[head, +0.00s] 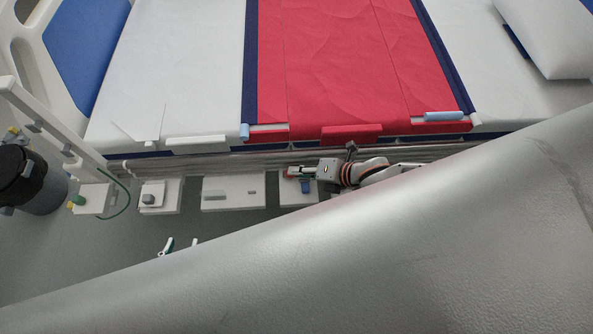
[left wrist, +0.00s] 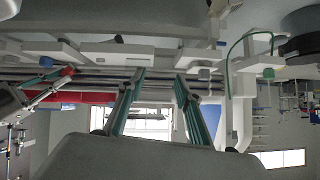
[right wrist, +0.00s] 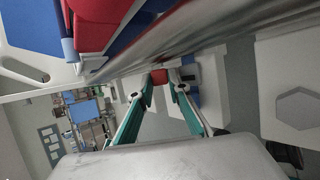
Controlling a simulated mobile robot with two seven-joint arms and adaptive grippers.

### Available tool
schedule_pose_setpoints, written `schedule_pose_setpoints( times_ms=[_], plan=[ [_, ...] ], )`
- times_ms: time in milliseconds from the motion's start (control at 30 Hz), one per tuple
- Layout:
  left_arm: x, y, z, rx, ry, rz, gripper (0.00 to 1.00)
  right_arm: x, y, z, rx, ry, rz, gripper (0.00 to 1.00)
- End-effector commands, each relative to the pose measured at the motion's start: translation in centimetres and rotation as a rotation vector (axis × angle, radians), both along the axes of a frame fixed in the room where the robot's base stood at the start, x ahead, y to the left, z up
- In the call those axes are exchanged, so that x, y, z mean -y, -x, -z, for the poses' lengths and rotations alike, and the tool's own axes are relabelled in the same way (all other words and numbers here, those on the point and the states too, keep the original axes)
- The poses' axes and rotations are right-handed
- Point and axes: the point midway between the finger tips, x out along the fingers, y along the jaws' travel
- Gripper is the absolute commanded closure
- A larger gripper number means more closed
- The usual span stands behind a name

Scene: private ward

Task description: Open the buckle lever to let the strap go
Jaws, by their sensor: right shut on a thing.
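A small red piece, apparently the buckle lever (head: 288,174), is at a white plate (head: 299,195) below the bed's edge. A blue part (head: 305,186) sits just below it on the plate. My right gripper (head: 293,173) is shut on the red piece, whose end (right wrist: 159,76) shows between its fingertips in the right wrist view. I cannot clearly make out the strap. My left gripper (head: 180,243) is open and empty, lower left of the plates; its spread fingers (left wrist: 160,77) show in the left wrist view. The left hand is mostly hidden in the head view.
The bed has a red sheet (head: 335,60) over white sheets, with rails (head: 220,160) along its side. Other white plates (head: 235,204) line up to the left. A black and grey round object (head: 30,178) stands at far left. My large grey body part covers the lower right.

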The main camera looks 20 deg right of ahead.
Motion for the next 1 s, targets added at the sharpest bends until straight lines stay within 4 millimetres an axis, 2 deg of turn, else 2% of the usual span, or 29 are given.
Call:
schedule_pose_setpoints(
  times_ms=[33, 267, 500, 533, 567, 1000],
  plan=[
    [-0.2, 0.0, 0.7, -0.002, -0.005, -0.001, 0.66, 0.3, 0.3, 0.8, -0.002, -0.018, 0.002, 1.0],
    [-0.6, -1.2, 0.0, 0.021, -0.015, -0.004, 0.66, 0.4, 0.2, 0.3, 0.014, -0.062, -0.001, 1.0],
    [-0.5, -1.0, 0.0, 0.017, -0.014, -0.002, 0.66, 0.4, 0.2, 0.2, 0.015, -0.06, -0.001, 1.0],
    [-0.5, -0.9, 0.1, 0.015, -0.014, -0.001, 0.66, 0.3, 0.2, 0.2, 0.015, -0.06, -0.001, 0.75],
    [-0.4, -0.8, 0.2, 0.013, -0.014, -0.001, 0.66, 0.3, 0.2, 0.2, 0.014, -0.061, -0.001, 0.67],
    [-0.3, -0.2, 0.6, 0.001, -0.013, 0.003, 0.66, 0.9, 0.7, -0.2, 0.014, -0.058, -0.002, 0.66]
  ],
)
